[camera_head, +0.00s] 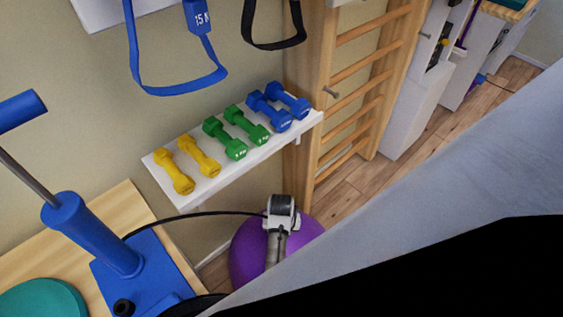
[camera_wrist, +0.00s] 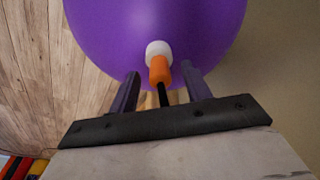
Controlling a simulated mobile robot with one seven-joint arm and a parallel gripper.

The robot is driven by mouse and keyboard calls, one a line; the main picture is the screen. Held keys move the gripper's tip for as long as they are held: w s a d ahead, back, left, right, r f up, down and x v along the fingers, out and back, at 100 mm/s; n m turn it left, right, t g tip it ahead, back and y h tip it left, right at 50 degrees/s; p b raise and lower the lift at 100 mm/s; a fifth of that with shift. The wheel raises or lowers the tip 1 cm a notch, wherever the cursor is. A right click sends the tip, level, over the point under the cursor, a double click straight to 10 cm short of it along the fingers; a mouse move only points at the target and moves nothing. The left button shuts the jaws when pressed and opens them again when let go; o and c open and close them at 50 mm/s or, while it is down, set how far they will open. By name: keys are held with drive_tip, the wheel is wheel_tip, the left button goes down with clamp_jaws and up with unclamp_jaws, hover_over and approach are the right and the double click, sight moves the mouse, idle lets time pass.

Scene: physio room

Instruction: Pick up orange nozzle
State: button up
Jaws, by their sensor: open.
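The orange nozzle (camera_wrist: 160,71) shows in the wrist view, with a white round piece (camera_wrist: 158,48) at its far end and a black hose (camera_wrist: 163,95) at its near end. My gripper (camera_wrist: 160,74) is open, with one dark finger on each side of the nozzle. Gaps show between the nozzle and both fingers. The purple ball (camera_wrist: 155,20) lies behind it; I cannot tell whether the white piece touches the ball. In the head view the end of my arm (camera_head: 280,212) is over the purple ball (camera_head: 249,258), and the nozzle is hidden.
A blue pump (camera_head: 95,235) stands on a wooden surface (camera_head: 125,207) at left, and a black hose (camera_head: 195,213) runs from its side toward my arm. A white shelf (camera_head: 190,202) with yellow, green and blue dumbbells is behind. Wooden wall bars (camera_head: 350,98) stand at right.

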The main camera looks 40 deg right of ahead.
drive_tip(key=shift+f, duration=0.5)
clamp_jaws()
wheel_tip(320, 180, up, 20)
drive_tip(key=p, duration=0.3)
